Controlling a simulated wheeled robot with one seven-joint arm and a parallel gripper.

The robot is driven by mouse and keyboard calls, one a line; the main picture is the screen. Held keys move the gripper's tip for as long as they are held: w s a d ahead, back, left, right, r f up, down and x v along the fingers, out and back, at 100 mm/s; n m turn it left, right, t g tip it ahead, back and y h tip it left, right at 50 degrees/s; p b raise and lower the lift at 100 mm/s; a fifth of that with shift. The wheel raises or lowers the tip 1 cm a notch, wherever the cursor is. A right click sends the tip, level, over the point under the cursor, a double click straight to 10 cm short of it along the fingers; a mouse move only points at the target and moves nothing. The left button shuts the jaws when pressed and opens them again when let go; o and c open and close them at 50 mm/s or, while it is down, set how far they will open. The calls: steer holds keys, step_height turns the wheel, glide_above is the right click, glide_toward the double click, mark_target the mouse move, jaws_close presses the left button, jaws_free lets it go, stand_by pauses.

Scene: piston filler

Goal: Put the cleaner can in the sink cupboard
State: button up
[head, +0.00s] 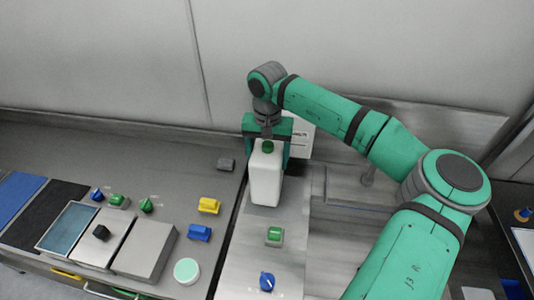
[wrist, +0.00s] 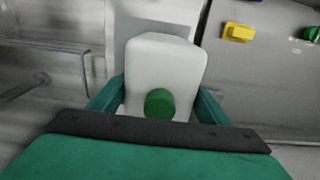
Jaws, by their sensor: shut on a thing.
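The cleaner can appears to be the white container with a green cap (head: 266,180), upright at the back of the metal counter. My gripper (head: 267,150) is shut on it, with a finger on each side of its upper part. In the wrist view the white can (wrist: 165,65) fills the space between the green fingers, its green cap facing the camera. Whether its base touches the counter is hard to tell. I cannot make out the sink cupboard for certain in either view.
A panel on the left carries yellow (head: 209,205) and blue (head: 199,232) blocks, a grey box (head: 146,248) and several knobs. A green button (head: 274,236) and a blue knob (head: 267,281) sit in front of the can. A sink-like metal basin (head: 350,190) lies right, partly behind my arm.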

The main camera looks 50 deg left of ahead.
steer(key=shift+f, duration=0.7)
steer(key=o, duration=2.1)
